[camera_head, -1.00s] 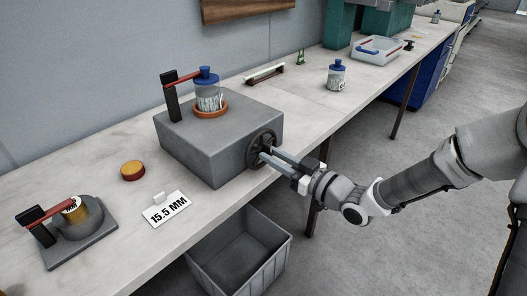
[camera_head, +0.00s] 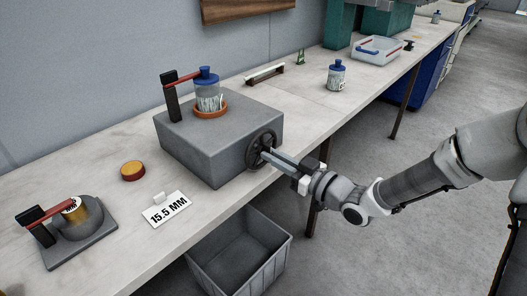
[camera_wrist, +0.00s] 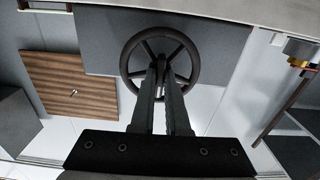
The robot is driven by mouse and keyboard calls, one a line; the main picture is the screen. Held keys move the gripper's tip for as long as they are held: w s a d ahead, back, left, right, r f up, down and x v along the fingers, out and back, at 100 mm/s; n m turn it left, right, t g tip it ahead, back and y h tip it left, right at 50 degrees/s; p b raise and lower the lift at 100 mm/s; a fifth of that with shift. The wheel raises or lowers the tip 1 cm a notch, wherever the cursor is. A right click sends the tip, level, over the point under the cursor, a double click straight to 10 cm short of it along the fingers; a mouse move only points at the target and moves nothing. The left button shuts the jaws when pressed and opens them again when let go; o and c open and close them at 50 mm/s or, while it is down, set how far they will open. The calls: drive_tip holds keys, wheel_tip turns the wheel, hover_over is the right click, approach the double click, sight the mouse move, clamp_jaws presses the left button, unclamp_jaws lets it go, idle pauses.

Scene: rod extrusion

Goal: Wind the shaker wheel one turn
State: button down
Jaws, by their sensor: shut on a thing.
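The shaker is a grey box (camera_head: 203,151) on the bench with a dark spoked wheel (camera_head: 253,150) on its right-hand face. The wheel also shows in the wrist view (camera_wrist: 184,50). A blue-capped bottle (camera_head: 208,92) stands upright in an orange ring (camera_head: 211,112) on top of the box, under a red arm on a black post. My gripper (camera_head: 268,153) reaches in from the right and its fingers are shut at the wheel. In the wrist view the fingers (camera_wrist: 164,72) overlap the wheel's lower middle and hide what lies between their tips.
A second blue-capped bottle (camera_head: 337,75) stands farther back on the bench. A 15.5 MM sign (camera_head: 167,209), an amber disc (camera_head: 132,171) and a round device (camera_head: 78,219) are at the front left. A grey bin (camera_head: 240,254) stands on the floor below.

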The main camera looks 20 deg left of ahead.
drive_tip(key=shift+r+p, duration=0.1)
drive_tip(key=shift+p, duration=0.2)
idle(0.4)
drive_tip(key=shift+m+p, duration=0.75)
drive_tip(key=shift+m, duration=0.25)
drive_tip(key=shift+m+p, duration=1)
